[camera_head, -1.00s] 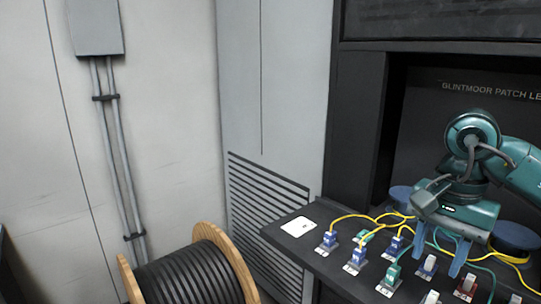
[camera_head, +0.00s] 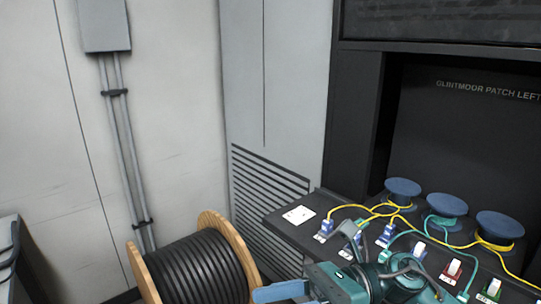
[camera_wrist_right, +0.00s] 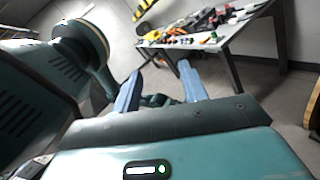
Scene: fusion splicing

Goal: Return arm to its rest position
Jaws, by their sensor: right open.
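My right arm reaches across the lower right of the head view, in front of the patch shelf (camera_head: 275,219). My right gripper (camera_head: 280,292) is at the bottom edge, left of and nearer than the shelf, with a blue finger pointing left. In the right wrist view the two blue fingers of this gripper (camera_wrist_right: 161,72) stand apart with nothing between them. The gripper is clear of the connectors. My left gripper is not seen.
Blue spools (camera_head: 403,187) stand behind. A cable drum (camera_head: 195,275) stands on the floor. A cluttered table (camera_wrist_right: 225,38) shows in the wrist view.

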